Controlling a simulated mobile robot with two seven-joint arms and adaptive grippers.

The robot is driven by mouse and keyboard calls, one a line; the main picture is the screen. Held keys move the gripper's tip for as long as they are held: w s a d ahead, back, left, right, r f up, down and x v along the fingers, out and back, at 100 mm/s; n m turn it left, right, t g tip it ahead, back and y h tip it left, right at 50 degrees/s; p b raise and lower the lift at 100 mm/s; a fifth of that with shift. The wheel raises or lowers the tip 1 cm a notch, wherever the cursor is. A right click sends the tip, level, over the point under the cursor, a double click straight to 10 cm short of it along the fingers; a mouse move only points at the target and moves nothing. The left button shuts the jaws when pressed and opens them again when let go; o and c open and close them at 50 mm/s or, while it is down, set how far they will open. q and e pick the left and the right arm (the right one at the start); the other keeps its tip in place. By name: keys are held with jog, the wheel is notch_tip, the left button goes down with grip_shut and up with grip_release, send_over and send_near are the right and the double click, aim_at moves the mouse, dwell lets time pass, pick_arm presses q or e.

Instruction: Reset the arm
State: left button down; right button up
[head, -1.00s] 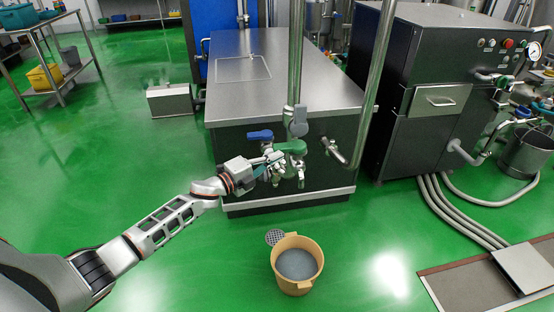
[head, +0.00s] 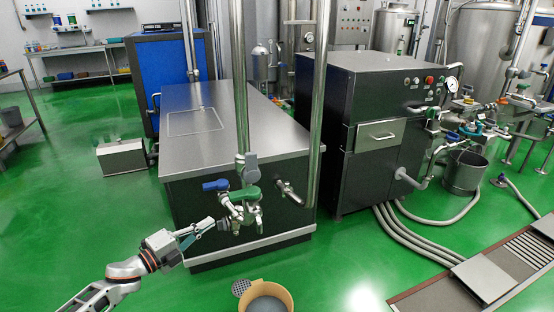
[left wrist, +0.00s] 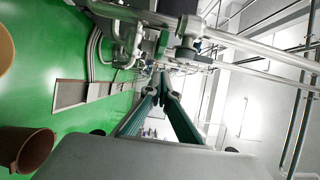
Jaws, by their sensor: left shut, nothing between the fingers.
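My left gripper (head: 208,224) is shut and empty. It is just left of and below the valve with the green handle (head: 243,195), and a small gap seems to lie between them. A blue-handled valve (head: 215,185) sits just left of the green one on the front of the steel tank. In the left wrist view my gripper's two fingers (left wrist: 161,84) come together at their tips, with the green valve part (left wrist: 162,43) beyond them. My right gripper is not in view.
The steel tank (head: 225,120) and a dark machine (head: 350,160) stand ahead. Hoses and a floor drain (head: 430,296) lie at right.

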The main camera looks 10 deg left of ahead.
pick_arm(q)
jog(key=s+d+f+n+g+y+p, duration=0.1)
jog(key=s+d+f+n, duration=0.3)
jog(key=s, duration=0.7)
jog(key=s+d+f+n+g+y+p, duration=0.2)
jog(key=s+d+f+n+y+p, duration=0.1)
jog(key=s+n, duration=0.6)
jog(key=s+d+f+n+g+y+p, duration=0.1)
jog(key=s+d+f+n+p, duration=0.3)
jog(key=s, duration=1.1)
jog(key=d+f+n+g, duration=0.1)
jog(key=d+f+n, duration=0.1)
jog(key=d, duration=0.2)
jog(key=shift+d+f+y, duration=0.15)
jog(key=shift+f+y, duration=0.1)
jog(key=shift+y, duration=0.15)
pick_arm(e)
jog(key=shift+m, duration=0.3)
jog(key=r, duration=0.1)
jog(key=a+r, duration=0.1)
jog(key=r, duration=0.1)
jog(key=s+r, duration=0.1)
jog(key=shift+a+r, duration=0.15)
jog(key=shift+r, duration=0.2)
pick_arm(q)
jog(key=shift+s, duration=0.1)
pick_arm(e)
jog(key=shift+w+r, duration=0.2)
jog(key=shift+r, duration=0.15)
